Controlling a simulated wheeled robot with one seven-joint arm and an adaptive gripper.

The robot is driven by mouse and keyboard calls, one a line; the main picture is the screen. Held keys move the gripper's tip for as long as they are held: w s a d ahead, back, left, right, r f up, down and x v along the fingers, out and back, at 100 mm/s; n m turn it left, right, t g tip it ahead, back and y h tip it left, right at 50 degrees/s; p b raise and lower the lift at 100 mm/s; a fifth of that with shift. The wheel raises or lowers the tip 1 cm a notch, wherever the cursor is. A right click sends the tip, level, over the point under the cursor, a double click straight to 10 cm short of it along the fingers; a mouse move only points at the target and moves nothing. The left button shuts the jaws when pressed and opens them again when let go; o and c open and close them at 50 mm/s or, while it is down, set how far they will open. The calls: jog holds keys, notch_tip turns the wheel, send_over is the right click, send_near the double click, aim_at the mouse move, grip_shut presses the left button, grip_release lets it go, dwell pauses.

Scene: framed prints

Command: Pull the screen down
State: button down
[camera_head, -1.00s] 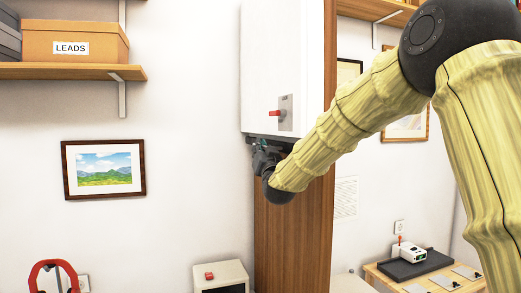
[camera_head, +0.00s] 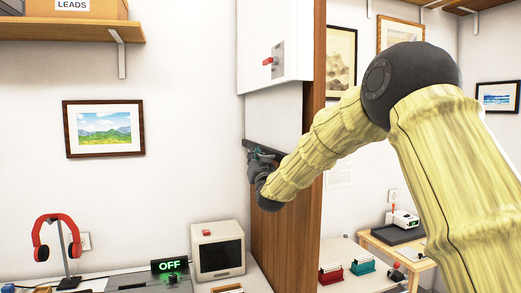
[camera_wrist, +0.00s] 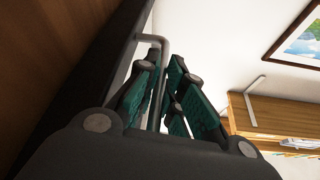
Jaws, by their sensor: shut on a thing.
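The screen's white housing (camera_head: 296,30) is mounted high on a brown wooden panel (camera_head: 283,235). A stretch of pale screen (camera_head: 276,117) hangs out below it, ending in a dark bottom bar (camera_head: 250,146). My gripper (camera_head: 255,157) is at this bar, below the housing. In the wrist view a grey bent handle (camera_wrist: 158,85) runs between the green-padded fingers of my gripper (camera_wrist: 165,95), which are shut on it. The gripper and arm partly hide the bar's right part.
A red switch (camera_head: 268,62) is on the housing. Below left are red headphones (camera_head: 57,238), an OFF display (camera_head: 170,266) and a small monitor (camera_head: 219,251) on a worktop. A framed landscape (camera_head: 104,128) and a shelf (camera_head: 75,32) are on the left wall.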

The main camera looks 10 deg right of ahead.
notch_tip(320, 180, down, 30)
jog(key=b, duration=1.4)
jog(key=c, duration=1.5)
grip_release()
jog(key=shift+s+f, duration=0.1)
jog(key=v, duration=1.2)
